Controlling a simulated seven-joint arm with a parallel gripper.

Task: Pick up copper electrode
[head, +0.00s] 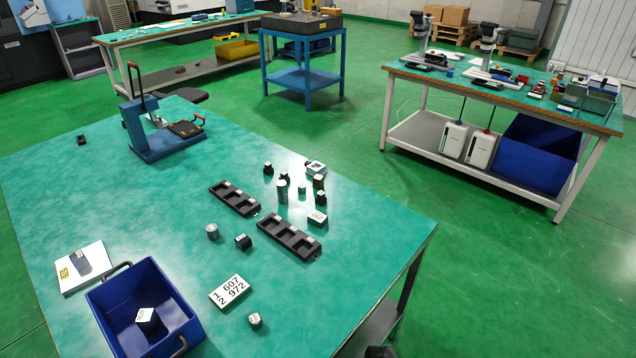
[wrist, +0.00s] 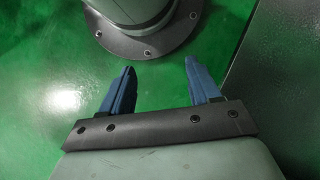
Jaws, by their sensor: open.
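I cannot pick out a clearly copper-coloured electrode in the head view. Several small dark or grey blocks and cylinders stand on the green table (head: 120,215), some with white labels on top. Among them are a tall grey cylinder (head: 282,191), a short grey cylinder (head: 212,231), a dark block (head: 243,242) and a small labelled piece (head: 255,320). My gripper (wrist: 159,66) shows in the wrist view with its two blue fingers apart and nothing between them. It is over green floor, away from the pieces.
Two black slotted trays (head: 235,198) (head: 289,239) lie mid-table. A blue bin (head: 180,296) holding a dark labelled block stands at the front left, near a white sheet (head: 82,268). A number card (head: 230,290) lies beside it. A blue fixture (head: 160,143) stands at the back.

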